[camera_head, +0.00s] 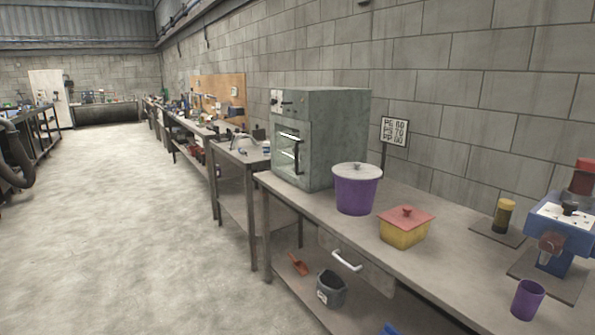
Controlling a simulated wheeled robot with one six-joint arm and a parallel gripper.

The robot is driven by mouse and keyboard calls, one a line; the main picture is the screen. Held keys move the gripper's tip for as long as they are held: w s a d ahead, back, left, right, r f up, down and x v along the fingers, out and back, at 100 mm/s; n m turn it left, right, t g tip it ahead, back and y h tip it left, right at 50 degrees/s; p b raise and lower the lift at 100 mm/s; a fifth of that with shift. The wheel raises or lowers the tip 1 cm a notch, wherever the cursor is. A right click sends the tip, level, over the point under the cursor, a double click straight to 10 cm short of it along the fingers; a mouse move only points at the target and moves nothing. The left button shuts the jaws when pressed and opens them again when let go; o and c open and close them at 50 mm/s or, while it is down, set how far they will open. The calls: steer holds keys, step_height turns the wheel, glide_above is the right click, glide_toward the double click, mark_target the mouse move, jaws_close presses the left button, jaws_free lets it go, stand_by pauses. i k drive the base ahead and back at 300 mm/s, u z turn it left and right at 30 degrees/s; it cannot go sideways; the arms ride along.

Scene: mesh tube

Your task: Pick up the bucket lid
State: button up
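A purple bucket (355,195) stands upright on the workbench, just right of the grey-green cabinet. Its round, pale lid (357,170) sits on top of the rim, with a small knob in the middle. The whole bucket and lid are in clear view. My gripper is not in view.
A yellow box with a red lid (404,227) stands close to the bucket's right. The grey-green cabinet (345,135) is close on its left. A blue machine (566,232), a yellow-brown jar (503,215) and a purple cup (527,300) are further right. Open floor (130,230) lies left of the bench.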

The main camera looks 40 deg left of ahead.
mark_target(351, 170)
steer(key=u, duration=1.65)
steer(key=k, duration=1.25)
steer(key=u, duration=0.8)
steer(key=i, duration=2.8)
steer(key=z, duration=0.6)
steer(key=i, duration=1)
steer(key=z, duration=1.7)
steer(key=i, duration=0.85)
steer(key=z, duration=0.65)
